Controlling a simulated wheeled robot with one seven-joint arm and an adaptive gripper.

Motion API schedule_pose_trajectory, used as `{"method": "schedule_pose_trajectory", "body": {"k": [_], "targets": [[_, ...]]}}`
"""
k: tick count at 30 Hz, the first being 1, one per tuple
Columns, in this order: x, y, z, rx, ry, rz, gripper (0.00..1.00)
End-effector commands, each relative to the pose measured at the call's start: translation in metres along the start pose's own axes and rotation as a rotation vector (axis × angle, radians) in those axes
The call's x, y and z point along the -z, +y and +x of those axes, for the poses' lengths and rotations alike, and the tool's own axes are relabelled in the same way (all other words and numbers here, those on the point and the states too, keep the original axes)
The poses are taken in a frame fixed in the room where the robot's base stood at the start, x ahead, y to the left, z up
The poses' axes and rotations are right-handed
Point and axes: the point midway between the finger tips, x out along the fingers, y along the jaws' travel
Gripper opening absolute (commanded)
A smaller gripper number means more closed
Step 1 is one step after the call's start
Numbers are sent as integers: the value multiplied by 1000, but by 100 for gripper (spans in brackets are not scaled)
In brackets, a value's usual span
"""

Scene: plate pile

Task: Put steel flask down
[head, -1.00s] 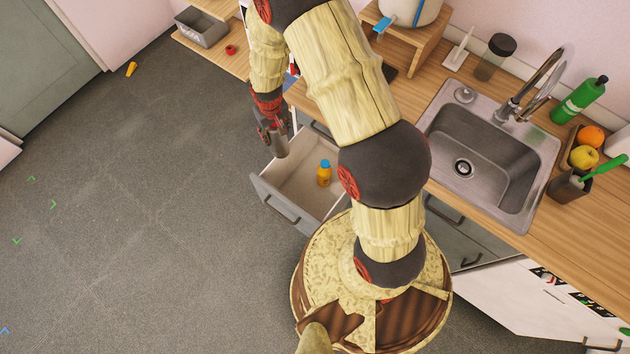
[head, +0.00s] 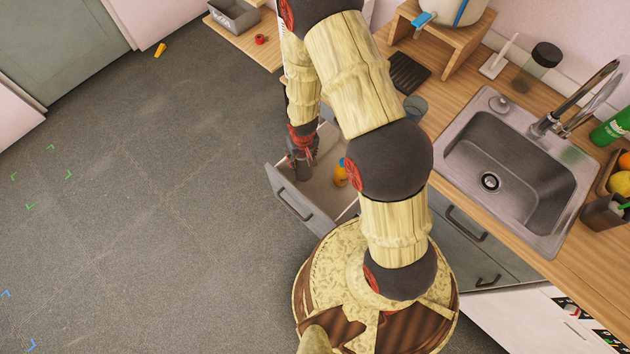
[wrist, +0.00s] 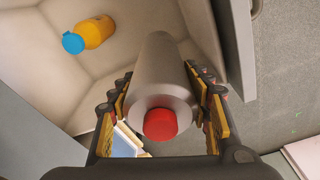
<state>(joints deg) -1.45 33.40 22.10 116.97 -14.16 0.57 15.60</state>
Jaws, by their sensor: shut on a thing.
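The steel flask (wrist: 160,80) is a grey cylinder with a red cap. In the wrist view it is between the two fingers of my gripper (wrist: 160,115), which is shut on it. In the head view my gripper (head: 302,158) is over the open drawer (head: 292,206), and the flask (head: 302,172) hangs below it, inside the drawer's outline. I cannot tell whether the flask touches the drawer floor.
A yellow bottle with a blue cap (wrist: 94,33) lies in view inside the drawer, beside the flask; it also shows in the head view (head: 340,174). The counter (head: 470,90) with a sink (head: 510,185) is to the right. Open floor (head: 150,230) is to the left.

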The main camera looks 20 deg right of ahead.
Motion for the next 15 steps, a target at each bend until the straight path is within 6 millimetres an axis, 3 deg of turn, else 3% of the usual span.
{"method": "schedule_pose_trajectory", "body": {"k": [1,15], "targets": [[-2,0,15,0,0,-1,0],[-12,0,101,0,0,1,0]]}}
